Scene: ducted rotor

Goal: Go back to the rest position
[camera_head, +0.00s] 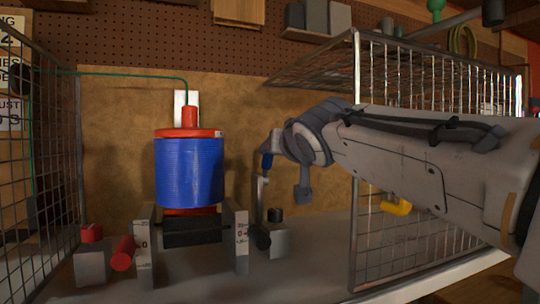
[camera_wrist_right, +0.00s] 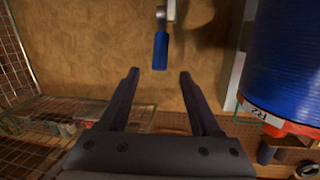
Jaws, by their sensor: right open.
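My right arm comes in from the right in the head view. Its gripper (camera_wrist_right: 157,76) is open and empty, with two dark fingers spread apart in the wrist view. A blue-handled lever (camera_head: 267,160) stands upright just left of the gripper in the head view. In the wrist view the blue handle (camera_wrist_right: 161,50) lies ahead, lined up with the gap between the fingers, touching neither. The ribbed blue cylinder (camera_head: 189,172) with red ends stands between two grey marked blocks. It fills the upper right of the wrist view (camera_wrist_right: 290,60). My left gripper is not in view.
A wire mesh cage has a left panel (camera_head: 52,160) and a right panel (camera_head: 440,90); my right arm passes in front of the right one.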

